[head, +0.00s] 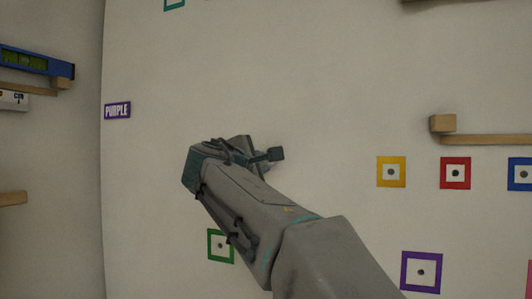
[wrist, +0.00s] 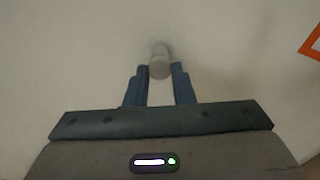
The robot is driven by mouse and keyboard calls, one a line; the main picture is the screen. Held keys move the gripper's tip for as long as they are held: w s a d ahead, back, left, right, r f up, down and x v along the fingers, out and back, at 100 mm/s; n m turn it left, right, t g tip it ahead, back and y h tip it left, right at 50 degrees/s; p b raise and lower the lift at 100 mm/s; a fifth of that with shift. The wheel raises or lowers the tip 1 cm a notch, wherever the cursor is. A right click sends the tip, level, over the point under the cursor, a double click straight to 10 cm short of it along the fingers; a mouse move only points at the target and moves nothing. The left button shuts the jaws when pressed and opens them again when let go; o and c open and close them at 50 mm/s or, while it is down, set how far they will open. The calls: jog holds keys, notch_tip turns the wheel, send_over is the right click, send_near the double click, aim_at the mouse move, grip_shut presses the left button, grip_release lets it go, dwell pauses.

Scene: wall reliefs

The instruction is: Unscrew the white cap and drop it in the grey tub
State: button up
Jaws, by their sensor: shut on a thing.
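The white cap (wrist: 160,70) shows in the wrist view as a pale round end standing out from the wall. My gripper (wrist: 160,72) has its two blue fingers on either side of the cap and is shut on it. In the head view my gripper (head: 268,157) is up against the wall, and my own arm hides the cap there. The grey tub is in neither view.
A wooden ledge (head: 485,139) juts from the wall at the right. Coloured square frames, such as the yellow one (head: 391,172) and the green one (head: 220,246), are on the wall. A purple label (head: 117,111) and a shelf with a blue level (head: 35,62) are at the left.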

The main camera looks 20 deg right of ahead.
jog(key=shift+r+n, duration=0.15)
jog(key=shift+n, duration=0.25)
jog(key=shift+r, duration=0.1)
jog(key=n+p, duration=0.4)
jog(key=n, duration=0.1)
jog(key=shift+s, duration=0.1)
jog(key=shift+p, duration=0.3)
